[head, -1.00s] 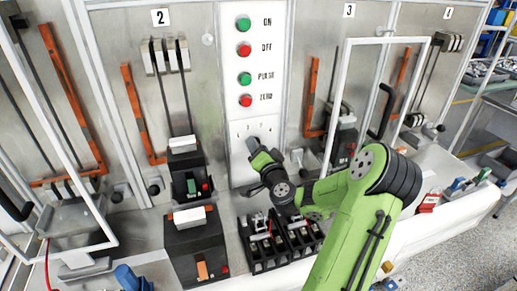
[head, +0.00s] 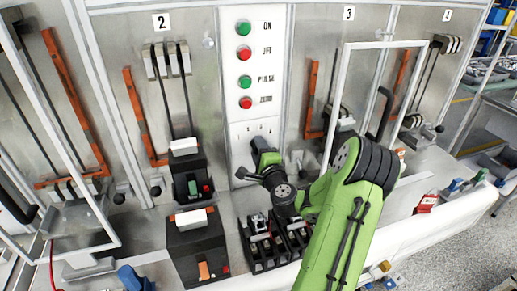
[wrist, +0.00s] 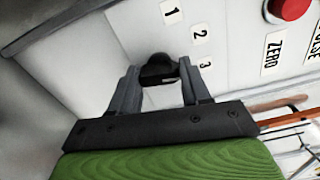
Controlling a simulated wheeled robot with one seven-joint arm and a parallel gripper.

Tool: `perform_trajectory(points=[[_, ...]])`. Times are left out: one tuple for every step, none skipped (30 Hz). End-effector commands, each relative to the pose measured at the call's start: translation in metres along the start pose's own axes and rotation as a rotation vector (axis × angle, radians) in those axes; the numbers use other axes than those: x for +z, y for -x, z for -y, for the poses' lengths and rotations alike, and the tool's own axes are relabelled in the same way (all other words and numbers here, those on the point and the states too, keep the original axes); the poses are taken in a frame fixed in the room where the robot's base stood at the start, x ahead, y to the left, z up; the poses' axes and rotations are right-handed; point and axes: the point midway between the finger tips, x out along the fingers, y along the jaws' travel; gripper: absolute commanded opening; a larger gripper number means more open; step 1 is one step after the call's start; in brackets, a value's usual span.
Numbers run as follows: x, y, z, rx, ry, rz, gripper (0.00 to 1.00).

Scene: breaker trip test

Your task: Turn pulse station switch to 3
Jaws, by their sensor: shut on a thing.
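The pulse station switch is a black knob (wrist: 160,68) on a pale panel. In the wrist view it sits between my gripper's two fingers, with the numbers 1, 2 and 3 beside it. My gripper (wrist: 160,84) is shut on the knob. In the head view my gripper (head: 257,146) meets the panel (head: 240,154) just below its number row and hides the knob. I cannot tell which number the knob points to.
Above the switch are the green PULSE button (head: 245,82) and red ZERO button (head: 245,102). A breaker unit (head: 190,175) stands to the left. A white-framed guard (head: 337,95) is close on the right. Black terminal blocks (head: 262,255) lie below my wrist.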

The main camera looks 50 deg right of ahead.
Motion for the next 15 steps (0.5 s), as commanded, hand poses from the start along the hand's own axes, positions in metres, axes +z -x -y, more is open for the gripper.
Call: perform_trajectory(points=[[-0.0002,0.0,0.0004,0.001,-0.03,-0.001,0.16],[-0.0001,0.0,0.0003,0.001,-0.047,-0.001,0.16],[0.0,0.0,0.0001,0.001,-0.069,-0.001,0.16],[0.0,0.0,0.0001,0.002,-0.084,-0.001,0.16],[0.0,0.0,0.0001,0.001,-0.099,0.0,0.16],[0.0,0.0,0.0001,0.001,-0.116,0.0,0.16],[0.0,0.0,0.0001,0.001,-0.128,0.0,0.16],[-0.0001,0.0001,0.0,0.001,-0.138,-0.001,0.16],[-0.0002,0.0001,-0.0001,0.001,-0.15,-0.001,0.16],[-0.0003,0.0001,-0.0002,0.001,-0.158,-0.001,0.16],[-0.0003,0.0001,-0.0002,0.001,-0.165,-0.001,0.16],[-0.0003,0.0001,-0.0003,0.001,-0.173,-0.001,0.16],[-0.0004,0.0001,-0.0003,0.001,-0.179,-0.001,0.16],[-0.0004,0.0001,-0.0003,0.001,-0.183,-0.001,0.16],[-0.0004,0.0001,-0.0004,0.001,-0.187,-0.001,0.16]])
